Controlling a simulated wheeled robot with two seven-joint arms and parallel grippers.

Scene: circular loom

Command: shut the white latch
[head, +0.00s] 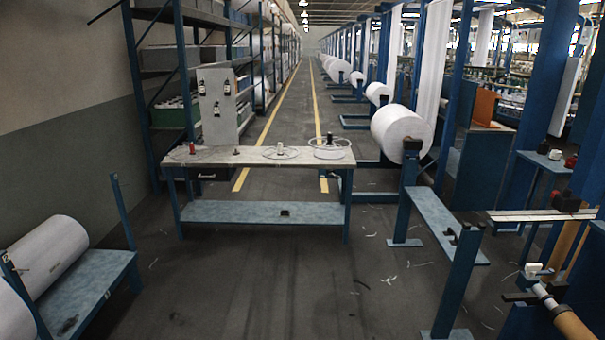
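A small white part (533,270) that looks like the white latch sits at the lower right of the head view, on top of a dark bracket at the end of a tan roll (574,327). It is too small to tell whether it is open or shut. Another small white piece (555,155) lies on a blue stand at the right, beside a red piece (571,162). Neither of my grippers is in view.
A blue-legged workbench (250,158) with several small items stands in the middle. A large white roll (402,133) hangs behind it to the right. White rolls (50,255) lie on a blue rack at the lower left. Blue posts (455,283) stand at the right. The front floor is mostly clear.

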